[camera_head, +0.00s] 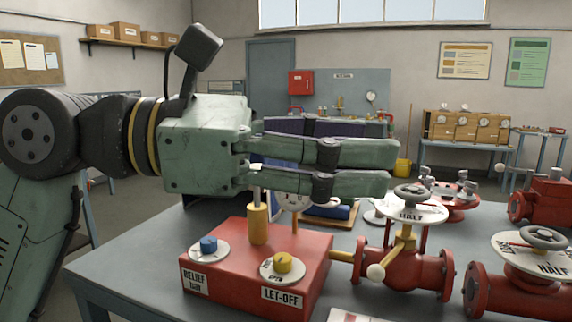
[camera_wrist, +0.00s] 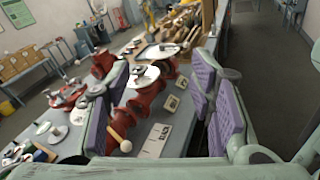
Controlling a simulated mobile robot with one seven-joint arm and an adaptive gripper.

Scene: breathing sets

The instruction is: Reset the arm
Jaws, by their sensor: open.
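My arm reaches in from the left in the head view, and my gripper (camera_head: 384,168) points right, held level above the workbench (camera_head: 140,262). In the wrist view, purple finger pads frame my gripper (camera_wrist: 160,105), with red valves (camera_wrist: 140,103) beyond. The fingers partly hide a gauge behind the box.
A red valve (camera_head: 408,262) with a HALF plate and handwheel stands just right of the fingertips. Another valve (camera_head: 515,285) is at the right edge. A yellow post (camera_head: 257,223) with a rod rises from the box close under the fingers. The air above the bench is mostly free.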

